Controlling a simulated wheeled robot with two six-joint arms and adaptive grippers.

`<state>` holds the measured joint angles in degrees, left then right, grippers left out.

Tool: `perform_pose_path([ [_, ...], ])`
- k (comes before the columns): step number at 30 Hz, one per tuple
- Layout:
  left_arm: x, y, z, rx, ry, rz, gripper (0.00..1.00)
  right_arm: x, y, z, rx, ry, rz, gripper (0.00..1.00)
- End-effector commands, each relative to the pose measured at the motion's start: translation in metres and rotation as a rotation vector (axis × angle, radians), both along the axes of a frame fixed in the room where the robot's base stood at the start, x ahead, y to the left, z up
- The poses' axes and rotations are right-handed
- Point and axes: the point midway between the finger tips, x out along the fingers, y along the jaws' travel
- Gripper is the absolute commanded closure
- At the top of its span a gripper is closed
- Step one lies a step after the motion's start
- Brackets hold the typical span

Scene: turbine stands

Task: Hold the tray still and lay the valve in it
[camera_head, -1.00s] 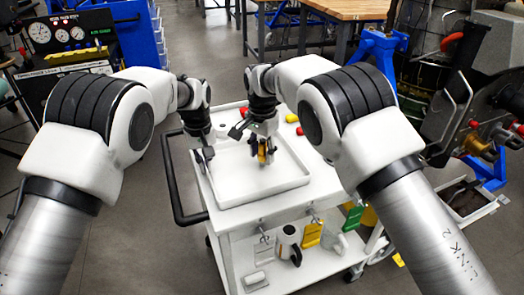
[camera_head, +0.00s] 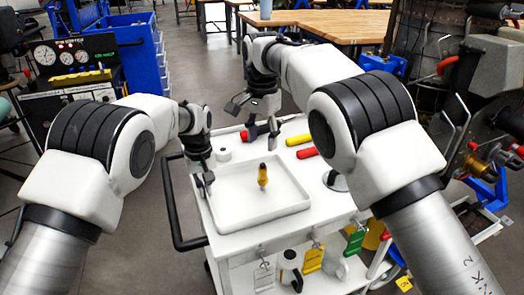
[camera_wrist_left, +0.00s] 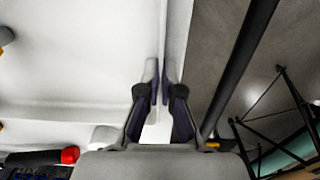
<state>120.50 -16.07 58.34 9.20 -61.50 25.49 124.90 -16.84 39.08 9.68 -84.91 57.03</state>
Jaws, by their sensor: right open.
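The white tray (camera_head: 266,219) lies on top of the white cart. The valve (camera_head: 263,177), yellow with a dark top, is inside the tray near its middle and looks upright. My left gripper (camera_head: 205,182) is at the tray's left rim. In the left wrist view its fingers (camera_wrist_left: 159,92) are shut on the tray wall, one on each side; the tray floor (camera_wrist_left: 75,50) fills the left of that view. My right gripper (camera_head: 262,131) is open and empty above the cart's far side, behind the tray and apart from the valve.
A yellow-handled tool (camera_head: 299,140) and a red-handled one (camera_head: 307,153) lie right of the tray. A white round part (camera_head: 224,155) stands behind it. The cart's black handle (camera_head: 176,205) is on the left. Tags and a mug (camera_head: 289,262) are at the cart's front.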

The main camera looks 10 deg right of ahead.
Motion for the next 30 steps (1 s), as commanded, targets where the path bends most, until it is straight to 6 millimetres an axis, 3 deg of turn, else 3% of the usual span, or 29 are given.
perform_pose_path([
  [5,0.000,0.000,0.000,0.000,-0.001,0.000,1.00,0.000,0.000,0.000,0.000,0.000,0.000,0.48],
  [9,0.000,0.000,0.000,0.000,-0.001,0.000,0.65,0.000,0.000,0.000,0.000,0.000,-0.001,0.48],
  [20,0.001,0.000,0.006,0.000,-0.003,0.000,0.65,0.000,0.000,0.000,0.000,0.000,-0.001,0.48],
  [23,0.001,0.000,0.022,0.000,-0.003,0.000,0.65,0.000,0.000,0.000,0.000,0.000,-0.001,0.48],
  [30,0.001,0.000,0.083,-0.001,-0.004,0.000,0.65,0.000,0.000,0.000,0.000,0.000,-0.001,0.48],
])
